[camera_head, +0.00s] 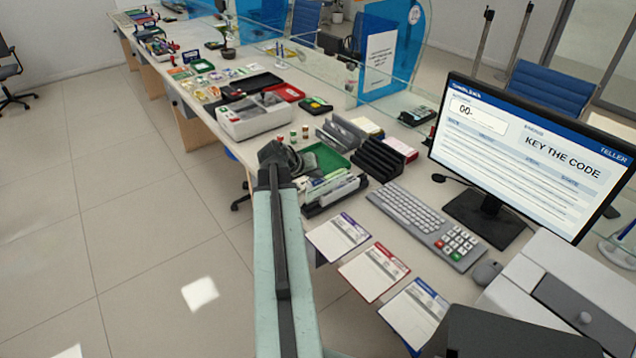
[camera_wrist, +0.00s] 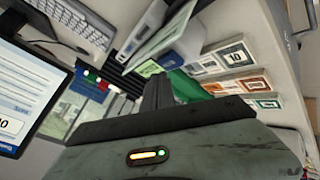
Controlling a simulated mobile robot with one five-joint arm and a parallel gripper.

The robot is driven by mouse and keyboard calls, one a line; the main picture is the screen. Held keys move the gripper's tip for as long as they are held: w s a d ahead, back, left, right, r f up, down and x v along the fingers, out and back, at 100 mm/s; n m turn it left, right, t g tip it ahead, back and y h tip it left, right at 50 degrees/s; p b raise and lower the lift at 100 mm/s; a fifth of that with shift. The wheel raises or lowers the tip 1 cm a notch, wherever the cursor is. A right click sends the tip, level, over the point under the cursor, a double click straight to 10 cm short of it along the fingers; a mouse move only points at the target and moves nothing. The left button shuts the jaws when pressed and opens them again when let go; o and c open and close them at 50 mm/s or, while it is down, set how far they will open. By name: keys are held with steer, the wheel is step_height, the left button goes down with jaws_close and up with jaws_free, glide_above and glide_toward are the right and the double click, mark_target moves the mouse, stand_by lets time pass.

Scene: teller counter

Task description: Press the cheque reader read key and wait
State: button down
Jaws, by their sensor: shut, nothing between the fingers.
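A slim pale and dark device with an upright slot, which looks like the cheque reader (camera_head: 335,191), stands on the counter just right of my gripper (camera_head: 276,155). It also shows in the wrist view as a white and blue body (camera_wrist: 178,40) beyond my fingertips. I cannot make out its read key in either view. My gripper is shut and empty. In the wrist view its dark fingers (camera_wrist: 158,92) stand together near a green tray (camera_wrist: 186,86), apart from the device as far as I can tell. In the head view my arm hides part of the counter edge.
A keyboard (camera_head: 412,212), a monitor (camera_head: 530,150) reading "KEY THE CODE" and three forms (camera_head: 373,270) lie to the right. A black rack (camera_head: 384,160) stands behind the device. A white machine (camera_head: 256,118) is farther back. Open floor (camera_head: 130,240) lies left.

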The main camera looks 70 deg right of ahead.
mark_target(316, 183)
steer(key=shift+f, duration=0.35)
steer(key=shift+f+b, duration=0.45)
steer(key=shift+b, duration=0.25)
steer(key=shift+r, duration=0.1)
stand_by(0.4)
steer(key=shift+r+p, duration=0.8)
steer(key=shift+p, duration=0.1)
step_height(316, 183, up, 5)
steer(key=p, duration=0.5)
steer(key=shift+r, duration=0.15)
